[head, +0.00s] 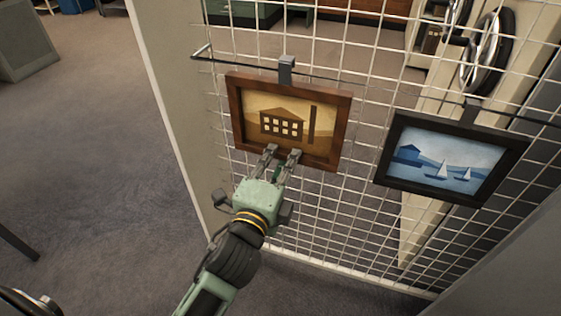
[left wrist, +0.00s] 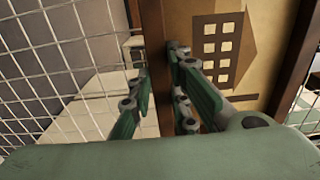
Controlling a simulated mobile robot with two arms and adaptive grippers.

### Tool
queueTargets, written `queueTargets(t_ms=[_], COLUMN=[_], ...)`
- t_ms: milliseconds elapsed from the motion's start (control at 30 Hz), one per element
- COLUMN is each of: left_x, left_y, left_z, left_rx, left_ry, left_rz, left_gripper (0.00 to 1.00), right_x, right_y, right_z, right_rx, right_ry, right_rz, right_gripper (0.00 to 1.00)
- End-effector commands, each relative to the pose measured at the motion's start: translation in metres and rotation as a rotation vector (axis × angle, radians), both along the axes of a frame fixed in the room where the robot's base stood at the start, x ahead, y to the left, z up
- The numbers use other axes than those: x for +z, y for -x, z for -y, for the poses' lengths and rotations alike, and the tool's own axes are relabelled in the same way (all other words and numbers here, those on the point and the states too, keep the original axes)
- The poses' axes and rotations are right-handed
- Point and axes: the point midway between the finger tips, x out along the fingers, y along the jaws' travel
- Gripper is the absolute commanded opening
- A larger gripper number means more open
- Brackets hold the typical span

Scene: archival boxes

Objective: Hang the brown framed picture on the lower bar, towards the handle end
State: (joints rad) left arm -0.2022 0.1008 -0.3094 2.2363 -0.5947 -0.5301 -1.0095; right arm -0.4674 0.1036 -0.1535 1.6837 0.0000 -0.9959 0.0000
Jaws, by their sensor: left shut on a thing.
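The brown framed picture (head: 285,112) shows a building on a yellow ground. It is upright against the white wire mesh, slightly turned in the head view. A grey hook (head: 287,70) at its top meets the dark bar (head: 233,67); I cannot tell whether it bears the weight. My left gripper (head: 281,153) is shut on the picture's lower frame edge. In the left wrist view, the fingers (left wrist: 160,75) stand either side of the brown frame (left wrist: 153,35).
A black framed sailboat picture (head: 447,158) hangs to the right, with a gap between the frames. Handwheels (head: 487,52) show behind the white mesh (head: 340,215) at the upper right. A beige panel edge (head: 160,90) stands left of the mesh. Open carpet (head: 90,150) lies further left.

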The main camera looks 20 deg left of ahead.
Motion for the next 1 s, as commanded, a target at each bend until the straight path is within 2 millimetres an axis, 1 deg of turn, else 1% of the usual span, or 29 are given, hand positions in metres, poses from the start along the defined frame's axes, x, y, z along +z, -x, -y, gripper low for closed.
queueTargets(t_ms=[33,367,633,1000], left_x=[0.003,0.004,0.004,0.005], left_y=[-0.001,-0.009,-0.016,-0.027], left_z=[0.0,0.0,0.001,0.001], left_rx=[-0.001,-0.001,-0.001,-0.001], left_ry=[0.001,0.001,0.001,0.001], left_rz=[0.007,0.007,0.007,0.009], left_gripper=[0.0,0.0,0.0,0.0], right_x=[0.0,-0.008,-0.015,-0.022], right_y=[0.0,0.0,0.005,0.005], right_z=[0.0,0.0,0.001,0.001], right_rx=[0.0,0.001,0.002,0.003], right_ry=[-0.001,0.0,0.001,0.001], right_rz=[0.003,0.003,-0.006,-0.002], right_gripper=[0.2,0.2,0.2,0.2])
